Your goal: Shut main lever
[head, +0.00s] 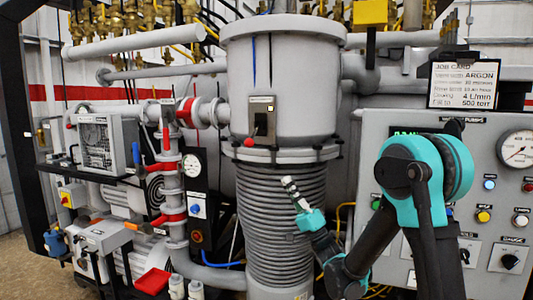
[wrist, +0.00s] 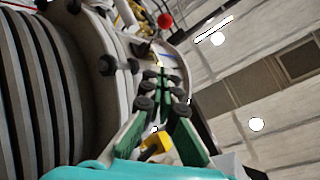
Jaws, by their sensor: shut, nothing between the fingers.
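I cannot read the plate, so I cannot tell for sure that this is the main lever. A red ball also shows at the top of the wrist view (wrist: 165,20). My gripper (head: 288,182) is in front of the ribbed column, below and right of the knob, apart from it. In the wrist view its green fingers (wrist: 163,72) come together, shut and empty.
A ribbed grey column (head: 275,225) stands under the chamber flange. A pipe with red clamps (head: 170,165) and a gauge are at left. A control panel (head: 480,150) with buttons and a dial is at right, behind my arm.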

